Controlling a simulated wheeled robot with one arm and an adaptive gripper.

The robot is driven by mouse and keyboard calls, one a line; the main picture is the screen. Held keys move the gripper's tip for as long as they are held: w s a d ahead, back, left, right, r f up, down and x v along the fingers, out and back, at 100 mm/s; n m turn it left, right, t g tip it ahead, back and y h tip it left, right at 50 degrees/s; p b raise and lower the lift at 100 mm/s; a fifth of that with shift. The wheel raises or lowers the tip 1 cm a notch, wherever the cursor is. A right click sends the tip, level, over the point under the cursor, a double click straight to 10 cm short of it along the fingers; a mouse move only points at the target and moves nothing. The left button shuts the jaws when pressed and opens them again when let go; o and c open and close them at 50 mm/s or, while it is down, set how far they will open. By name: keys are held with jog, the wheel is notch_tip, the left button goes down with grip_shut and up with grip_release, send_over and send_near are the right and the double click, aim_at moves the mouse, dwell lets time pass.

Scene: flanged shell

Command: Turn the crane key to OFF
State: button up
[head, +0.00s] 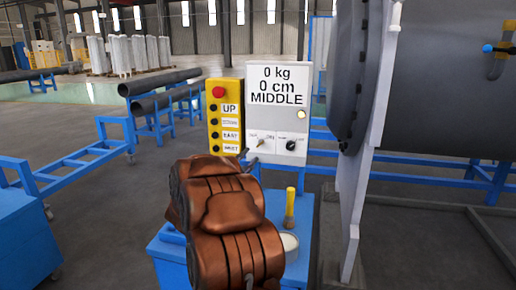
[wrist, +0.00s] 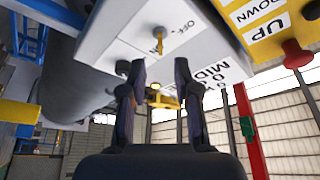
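The crane key (head: 262,142) is a small brass key low on the left of a white control panel (head: 277,80) reading "0 kg, 0 cm, MIDDLE". In the wrist view, which is upside down, the key (wrist: 159,40) sticks out of the panel face beside an "OFF" label (wrist: 182,29). Its exact setting cannot be told. My gripper (wrist: 160,65) is open and empty, its two dark fingers well apart. The key lies just beyond the fingertips, about midway between them, with no contact visible. In the head view my copper-coloured arm hides most of the gripper.
A black knob (head: 291,145) sits right of the key. A yellow button box (head: 224,117) with a red button (head: 218,92) adjoins the panel's left side. A yellow-handled tool (head: 289,208) and white round container (head: 289,243) stand below. A large grey flanged shell (head: 440,90) is at right.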

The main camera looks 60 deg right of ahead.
aim_at(258, 146)
jog(key=shift+p+x, duration=0.75)
jog(key=shift+x, duration=2.9)
grip_shut()
